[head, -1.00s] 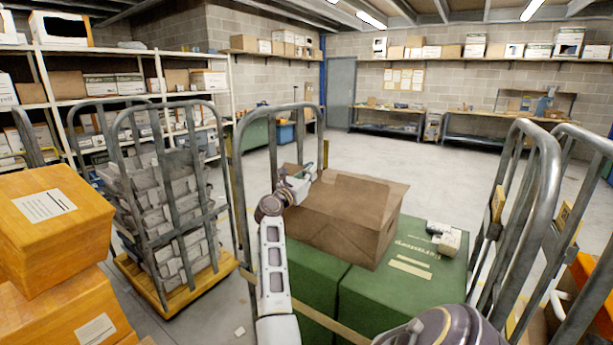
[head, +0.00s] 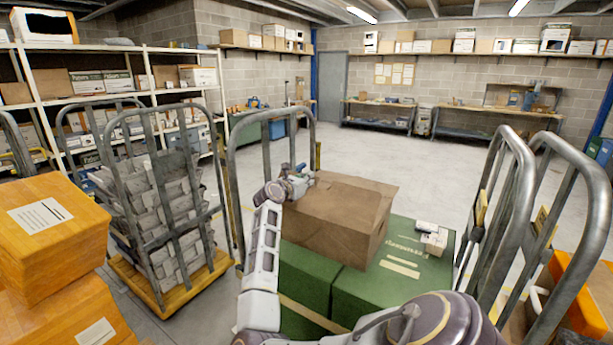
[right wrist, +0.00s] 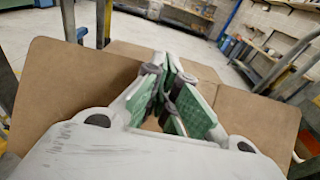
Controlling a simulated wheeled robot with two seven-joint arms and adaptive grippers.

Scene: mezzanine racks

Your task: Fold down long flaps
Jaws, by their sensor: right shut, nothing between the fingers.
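A brown cardboard box (head: 332,228) stands on green crates in a cage trolley. In the head view its top flaps (head: 345,193) lie nearly flat. Whether they are fully level I cannot tell. My right gripper (head: 304,182) is at the box's far left top edge, shut and empty. In the right wrist view the shut fingers (right wrist: 172,95) are over the brown cardboard, with panels at left (right wrist: 65,85) and right (right wrist: 255,115). Contact between fingers and cardboard is unclear. My left gripper is out of view.
Green crates (head: 345,297) carry the box, with a small white carton (head: 434,242) to its right. Metal trolley rails stand at left (head: 232,165) and right (head: 490,215). Orange boxes (head: 50,230) are at far left. The floor behind (head: 400,160) is clear.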

